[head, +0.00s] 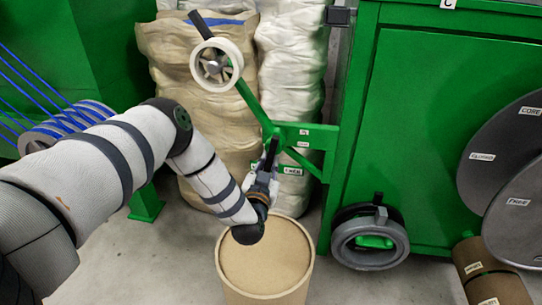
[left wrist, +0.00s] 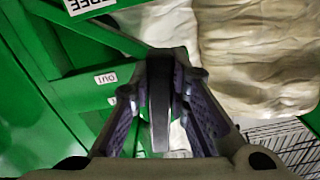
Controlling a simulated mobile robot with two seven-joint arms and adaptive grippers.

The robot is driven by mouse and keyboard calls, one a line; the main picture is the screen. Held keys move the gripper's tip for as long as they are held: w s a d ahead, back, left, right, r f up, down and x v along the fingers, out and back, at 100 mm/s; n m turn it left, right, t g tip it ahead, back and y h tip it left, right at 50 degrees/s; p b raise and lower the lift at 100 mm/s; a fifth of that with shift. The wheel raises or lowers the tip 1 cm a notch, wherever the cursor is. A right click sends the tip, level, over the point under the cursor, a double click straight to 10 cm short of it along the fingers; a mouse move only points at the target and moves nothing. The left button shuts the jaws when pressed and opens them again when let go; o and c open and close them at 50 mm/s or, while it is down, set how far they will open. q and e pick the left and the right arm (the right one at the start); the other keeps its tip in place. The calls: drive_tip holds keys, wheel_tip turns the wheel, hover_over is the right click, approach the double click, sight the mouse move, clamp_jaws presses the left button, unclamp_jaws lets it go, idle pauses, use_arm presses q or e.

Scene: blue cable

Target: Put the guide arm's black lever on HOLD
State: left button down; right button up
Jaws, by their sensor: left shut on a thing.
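The green guide arm (head: 252,102) slants up left from a green bracket (head: 318,137) and carries a cream roller (head: 217,65) at its upper end. The black lever (head: 271,146) is at the arm's lower end, roughly upright. My left gripper (head: 267,170) is at the lever from below. In the left wrist view, the gripper (left wrist: 161,110) is shut on the lever (left wrist: 160,95), which lies between its fingers. A white label reading FREE (head: 292,171) is just right of the gripper. Small labels on the bracket are too small to read. My right gripper is not in view.
A round cardboard drum (head: 262,262) stands below my left wrist. Wrapped sacks (head: 170,60) are behind the guide arm. A green machine cabinet (head: 430,100) with grey discs (head: 505,140) is at right. A blue-cable spool (head: 65,122) is at left.

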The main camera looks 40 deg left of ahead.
use_arm(q)
drive_tip(key=shift+s+a+r+m+p, duration=0.1)
drive_tip(key=shift+s+a+m+p, duration=0.1)
drive_tip(key=shift+m+p, duration=0.4)
drive_tip(key=shift+s+a+m+p, duration=0.15)
drive_tip(key=shift+m+p, duration=0.25)
drive_tip(key=shift+m, duration=0.4)
drive_tip(key=shift+a, duration=0.1)
drive_tip(key=c, duration=1.5)
unclamp_jaws()
drive_tip(key=v, duration=1.2)
